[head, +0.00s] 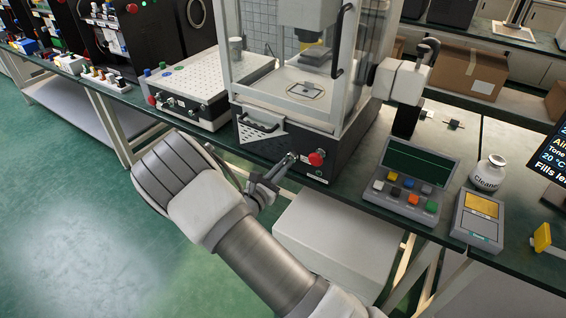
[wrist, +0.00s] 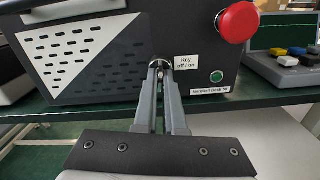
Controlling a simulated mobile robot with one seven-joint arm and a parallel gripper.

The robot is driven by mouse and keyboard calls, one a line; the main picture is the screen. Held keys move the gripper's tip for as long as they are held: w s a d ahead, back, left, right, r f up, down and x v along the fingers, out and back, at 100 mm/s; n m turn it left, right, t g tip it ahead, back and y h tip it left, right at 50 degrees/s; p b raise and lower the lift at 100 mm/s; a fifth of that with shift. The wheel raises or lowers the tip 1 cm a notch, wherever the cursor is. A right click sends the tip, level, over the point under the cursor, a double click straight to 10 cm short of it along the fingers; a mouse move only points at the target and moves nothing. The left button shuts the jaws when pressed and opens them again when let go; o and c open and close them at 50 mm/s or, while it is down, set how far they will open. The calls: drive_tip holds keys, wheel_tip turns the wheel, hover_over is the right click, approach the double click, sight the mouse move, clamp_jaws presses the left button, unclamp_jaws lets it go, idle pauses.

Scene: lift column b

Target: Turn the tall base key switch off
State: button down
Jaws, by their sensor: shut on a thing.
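The tall machine's dark base (head: 282,150) stands on the bench in the head view. In the wrist view its key switch (wrist: 161,64) sits on the front face, left of a white label reading "Key off I on" (wrist: 187,63). My gripper (wrist: 164,72) is shut on the key at the switch, its two fingers close together and reaching forward. The fingertips hide most of the key, so I cannot tell which way it is turned. In the head view my gripper (head: 286,163) meets the base front just left of the red button.
A red mushroom button (wrist: 239,22) sticks out up and right of the key. A green button (wrist: 217,76) is below it. A vented white panel (wrist: 75,45) is at left. A grey keypad box (head: 408,182) stands right of the machine. A white box (head: 335,245) is below the bench.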

drive_tip(key=shift+n+p, duration=0.45)
drive_tip(key=shift+n, duration=0.55)
drive_tip(key=c, duration=1)
unclamp_jaws()
drive_tip(key=v, duration=1.7)
drive_tip(key=shift+s+p, duration=0.25)
drive_tip(key=shift+p, duration=0.2)
drive_tip(key=shift+a, duration=0.1)
